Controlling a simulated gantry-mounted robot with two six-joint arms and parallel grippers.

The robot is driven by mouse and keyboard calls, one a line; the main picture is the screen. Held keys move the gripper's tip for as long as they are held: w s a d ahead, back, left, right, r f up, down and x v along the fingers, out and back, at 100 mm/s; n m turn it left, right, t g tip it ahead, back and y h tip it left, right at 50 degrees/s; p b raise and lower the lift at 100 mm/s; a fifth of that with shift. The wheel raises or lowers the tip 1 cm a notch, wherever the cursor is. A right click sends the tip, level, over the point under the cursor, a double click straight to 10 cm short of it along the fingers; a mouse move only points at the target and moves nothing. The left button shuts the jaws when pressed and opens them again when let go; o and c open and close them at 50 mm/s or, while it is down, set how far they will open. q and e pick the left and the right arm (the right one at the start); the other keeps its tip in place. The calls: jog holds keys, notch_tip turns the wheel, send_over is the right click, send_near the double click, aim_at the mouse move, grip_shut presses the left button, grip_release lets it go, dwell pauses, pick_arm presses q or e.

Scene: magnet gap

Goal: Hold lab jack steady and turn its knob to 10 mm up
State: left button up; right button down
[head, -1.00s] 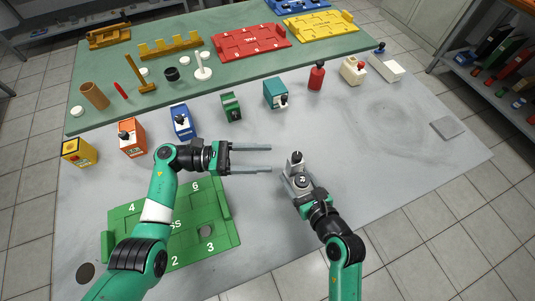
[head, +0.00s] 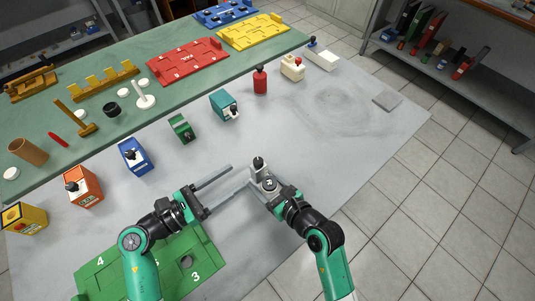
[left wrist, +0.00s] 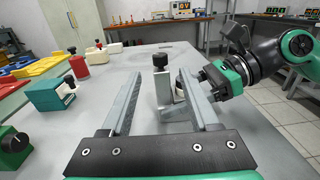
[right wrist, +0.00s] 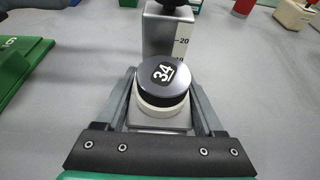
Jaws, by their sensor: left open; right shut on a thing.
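The lab jack (head: 257,174) is a small grey metal block with a black knob on top, standing upright on the grey table. In the right wrist view its upright (right wrist: 161,35) carries a scale with a 20 mark. My right gripper (right wrist: 163,106) is shut on this knob, one finger on each side. My left gripper (head: 241,176) is open, its fingers pointing at the jack; the left wrist view shows the jack (left wrist: 162,88) between the fingers, contact unclear.
A green board (head: 120,279) with numbers lies at front left. A row of coloured blocks, including a blue one (head: 134,155) and a teal one (head: 224,105), and a red bottle (head: 260,81) stand behind.

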aim_at(258, 162)
pick_arm(q)
jog(key=x, duration=1.1)
jog(key=shift+w+d, duration=0.2)
jog(key=shift+d, duration=0.05)
grip_shut()
